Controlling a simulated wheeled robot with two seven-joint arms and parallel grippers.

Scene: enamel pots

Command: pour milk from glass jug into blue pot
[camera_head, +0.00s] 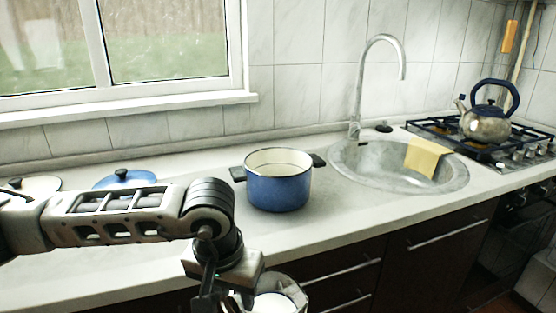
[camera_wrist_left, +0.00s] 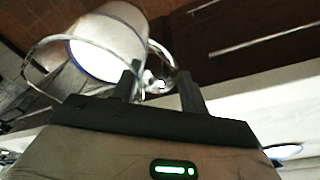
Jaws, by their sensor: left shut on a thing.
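The blue pot (camera_head: 278,190) stands upright and uncovered on the counter, with a pale inside and two dark side handles. The glass jug (camera_head: 290,284) with white milk is low at the bottom edge of the head view, in front of the counter, partly cut off and partly hidden by my gripper. It is large in the left wrist view (camera_wrist_left: 118,18), with white milk inside. My left gripper (camera_wrist_left: 160,78) is shut on the jug's handle, its two dark fingers either side of it. The jug is nearer to me than the pot and apart from it. My right gripper is not in view.
A blue lid (camera_head: 124,175) and a cream lid (camera_head: 40,184) lie on the counter at left, partly behind my arm. A sink (camera_head: 445,182) with a tall tap (camera_head: 360,85) and yellow cloth (camera_head: 425,157) is right of the pot. A kettle (camera_head: 486,124) stands on the stove.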

